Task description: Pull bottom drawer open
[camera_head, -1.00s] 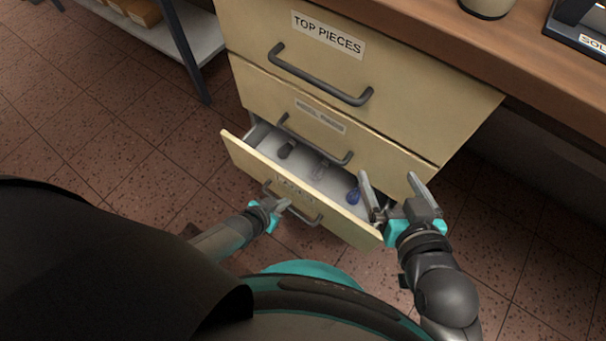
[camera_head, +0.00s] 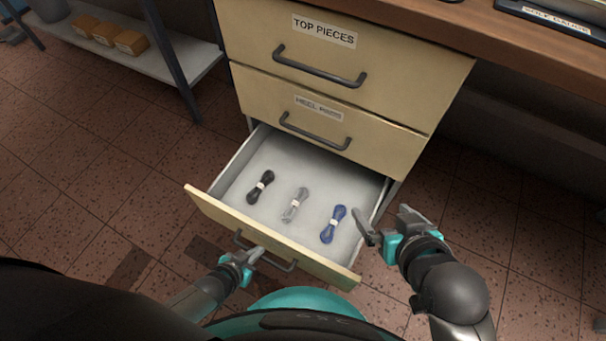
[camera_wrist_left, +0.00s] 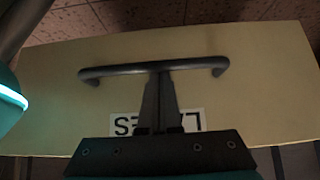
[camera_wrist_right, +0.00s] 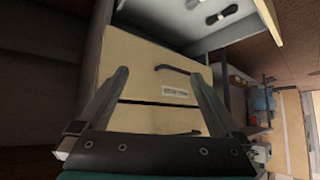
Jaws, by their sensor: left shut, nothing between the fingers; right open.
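The bottom drawer (camera_head: 215,207) is pulled well out, its pale yellow front facing me. Its dark bar handle (camera_head: 283,265) also shows in the left wrist view (camera_wrist_left: 205,66), above a partly hidden label. My left gripper (camera_head: 256,255) is at the handle; in the left wrist view its fingers (camera_wrist_left: 160,85) are together, with the tips at the middle of the bar. I cannot tell whether they touch it. My right gripper (camera_head: 384,218) is open and empty beside the drawer's right side.
Inside the drawer lie a black lace bundle (camera_head: 260,187), a grey one (camera_head: 294,205) and a blue one (camera_head: 333,224). The top drawer (camera_head: 395,72) and the middle drawer (camera_head: 385,147) are shut. A shelf with boxes (camera_head: 130,42) stands at left.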

